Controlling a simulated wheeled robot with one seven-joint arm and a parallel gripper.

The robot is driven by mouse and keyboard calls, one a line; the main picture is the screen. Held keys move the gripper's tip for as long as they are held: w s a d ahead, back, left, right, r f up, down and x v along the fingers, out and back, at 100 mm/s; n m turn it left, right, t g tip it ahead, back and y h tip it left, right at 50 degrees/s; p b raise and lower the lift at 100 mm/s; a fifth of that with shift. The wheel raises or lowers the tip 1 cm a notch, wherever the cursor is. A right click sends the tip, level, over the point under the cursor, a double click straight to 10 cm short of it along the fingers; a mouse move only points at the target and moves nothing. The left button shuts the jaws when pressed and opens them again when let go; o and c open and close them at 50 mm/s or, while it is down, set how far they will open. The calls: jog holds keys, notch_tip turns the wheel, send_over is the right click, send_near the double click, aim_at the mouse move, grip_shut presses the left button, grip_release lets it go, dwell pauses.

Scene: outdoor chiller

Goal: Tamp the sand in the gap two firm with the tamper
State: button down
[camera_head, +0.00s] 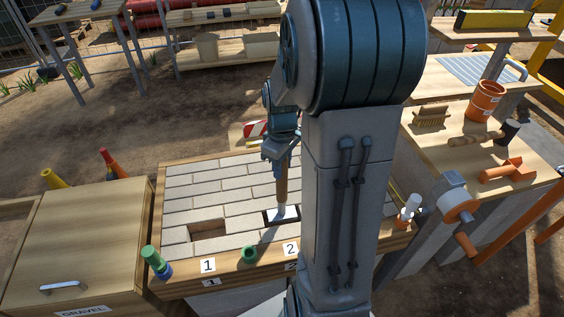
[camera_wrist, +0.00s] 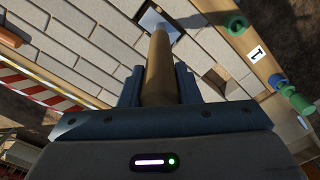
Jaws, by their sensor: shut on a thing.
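My gripper (camera_head: 281,143) is shut on the wooden handle of the tamper (camera_head: 281,185), which stands nearly upright above the paving. In the wrist view the tamper handle (camera_wrist: 158,70) runs away from between my fingers (camera_wrist: 157,88). The tamper's pale lower end (camera_head: 281,211) is at gap two (camera_head: 269,217), a dark-edged opening behind the label 2. Gap two also shows in the wrist view (camera_wrist: 150,19). Whether the tamper's foot touches the sand, I cannot tell. Gap one (camera_head: 208,230) is an open recess to the left, behind the label 1.
Pale pavers (camera_head: 235,180) fill the wood-framed bench. A green ring (camera_head: 249,254) and a green-and-blue cylinder (camera_head: 156,262) are on its front edge. A gravel box (camera_head: 75,240) stands left. The right table holds a brush (camera_head: 431,116) and an orange bucket (camera_head: 485,101).

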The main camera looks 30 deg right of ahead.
aim_at(282, 181)
jog(key=shift+f, duration=0.35)
dwell(1.3)
jog(key=shift+f, duration=0.1)
notch_tip(282, 181, down, 6)
jog(key=b, duration=0.4)
jog(key=shift+r, duration=0.2)
jog(key=shift+w+r, duration=0.1)
jog(key=shift+r, duration=0.4)
notch_tip(282, 181, up, 11)
jog(key=p, duration=0.9)
jog(key=shift+f, duration=0.15)
jog(key=d, duration=1.3)
jog(key=shift+p, duration=0.3)
